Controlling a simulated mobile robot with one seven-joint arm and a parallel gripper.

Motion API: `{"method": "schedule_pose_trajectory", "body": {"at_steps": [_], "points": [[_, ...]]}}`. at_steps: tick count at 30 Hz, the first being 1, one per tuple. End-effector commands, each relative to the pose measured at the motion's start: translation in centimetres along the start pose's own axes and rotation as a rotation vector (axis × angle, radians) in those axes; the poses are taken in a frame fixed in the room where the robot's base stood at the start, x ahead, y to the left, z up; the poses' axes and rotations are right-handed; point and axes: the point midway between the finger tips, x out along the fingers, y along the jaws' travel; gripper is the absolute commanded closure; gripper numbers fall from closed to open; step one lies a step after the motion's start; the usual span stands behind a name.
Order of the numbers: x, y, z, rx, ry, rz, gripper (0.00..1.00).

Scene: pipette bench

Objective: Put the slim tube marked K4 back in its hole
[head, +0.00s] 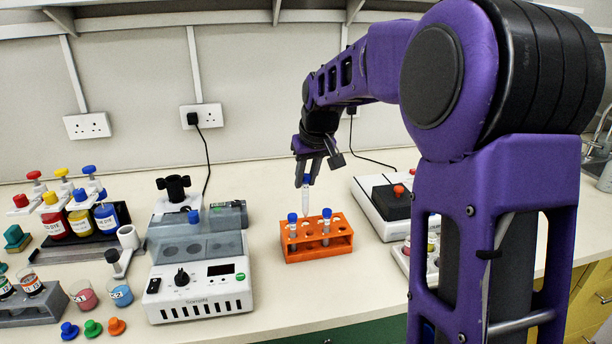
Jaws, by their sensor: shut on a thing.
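My gripper (310,168) is shut on a slim tube (305,198) with a blue cap, near its top. The tube hangs upright just above the back of an orange rack (318,255), apart from it as far as I can tell. Any marking on the tube is too small to read. Two other blue-capped tubes stand in the rack, one at the left (292,228) and one right of the middle (326,229). Several holes in the rack's top are empty. Which hole is K4's cannot be read.
A white machine (195,288) with a clear lid stands left of the rack. A dark-topped device (385,200) stands to the right. Dye bottles (80,215), beakers (121,293) and loose caps (93,328) fill the left. The bench in front of the rack is clear.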

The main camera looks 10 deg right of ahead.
Motion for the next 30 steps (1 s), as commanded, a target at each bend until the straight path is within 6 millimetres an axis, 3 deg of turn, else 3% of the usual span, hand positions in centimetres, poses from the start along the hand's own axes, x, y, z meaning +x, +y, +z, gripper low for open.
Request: {"method": "schedule_pose_trajectory", "body": {"at_steps": [15, 30], "points": [[4.0, 0.0, 1.6, 0.0, 0.001, 0.0, 1.0], [4.5, 0.0, 1.9, 0.0, 0.001, 0.0, 1.0]]}}
